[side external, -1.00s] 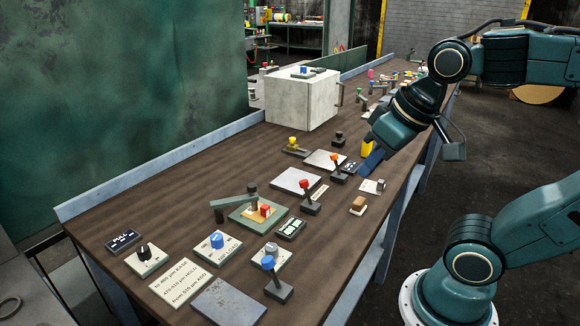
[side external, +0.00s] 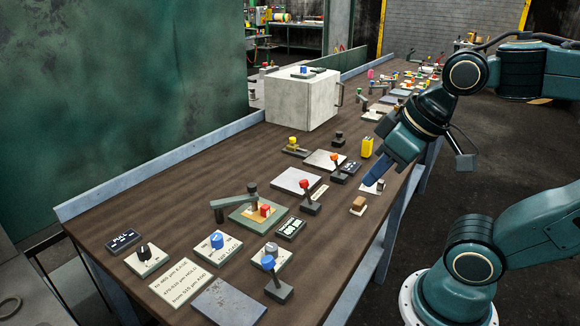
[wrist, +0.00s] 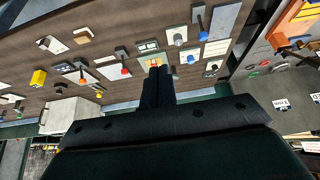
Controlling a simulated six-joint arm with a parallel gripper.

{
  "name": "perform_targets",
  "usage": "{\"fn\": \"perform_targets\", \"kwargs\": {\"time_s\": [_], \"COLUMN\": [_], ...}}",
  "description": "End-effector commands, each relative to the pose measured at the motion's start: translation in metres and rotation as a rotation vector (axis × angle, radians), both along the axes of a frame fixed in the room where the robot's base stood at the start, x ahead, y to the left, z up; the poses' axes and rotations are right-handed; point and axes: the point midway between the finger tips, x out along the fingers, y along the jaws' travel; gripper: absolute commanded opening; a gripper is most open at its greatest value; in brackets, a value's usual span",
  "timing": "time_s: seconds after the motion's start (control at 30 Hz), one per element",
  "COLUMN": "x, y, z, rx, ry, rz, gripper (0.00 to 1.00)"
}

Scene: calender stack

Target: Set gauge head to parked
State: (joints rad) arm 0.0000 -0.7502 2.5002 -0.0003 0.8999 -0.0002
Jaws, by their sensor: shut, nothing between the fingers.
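No part is legibly marked as the gauge head. A grey swing arm (side external: 234,201) on a dark post stands at a green plate (side external: 243,222), with a red block (side external: 265,210) on a tan pad there. In the side view, the arm's free end points left, away from the pad. My gripper (side external: 371,182) is shut and empty, above the right side of the bench, right of the red-knobbed lever (side external: 305,190). In the wrist view, my gripper's shut fingers (wrist: 158,72) point toward the green plate's area and hide part of it.
A white box (side external: 300,100) stands at the back. A yellow block (side external: 367,147), a tan-topped block (side external: 358,205), an orange-knobbed lever (side external: 334,162) and a blue-knobbed lever (side external: 270,268) stand on the bench. Bare wood (side external: 150,205) lies at the left.

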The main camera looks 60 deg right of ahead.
Motion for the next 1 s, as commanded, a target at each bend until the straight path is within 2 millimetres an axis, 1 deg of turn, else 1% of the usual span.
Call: {"fn": "perform_targets", "kwargs": {"time_s": [0.33, 0.37, 0.5, 0.57, 0.6, 0.77, 0.87, 1.0], "x": [0.000, 0.000, 0.001, 0.004, 0.006, 0.021, 0.036, 0.062], "y": [0.000, 0.000, 0.000, 0.000, 0.000, -0.002, -0.003, -0.006], "z": [0.000, 0.000, 0.001, 0.003, 0.004, 0.014, 0.023, 0.035], "rx": [0.000, 0.000, 0.001, 0.001, 0.003, 0.009, 0.016, 0.025], "ry": [0.000, 0.000, 0.002, 0.005, 0.009, 0.036, 0.061, 0.103], "rz": [0.000, 0.000, -0.002, -0.005, -0.008, -0.026, -0.044, -0.074], "gripper": [0.00, 0.02, 0.29, 0.41, 0.45, 0.45, 0.45, 0.45]}}
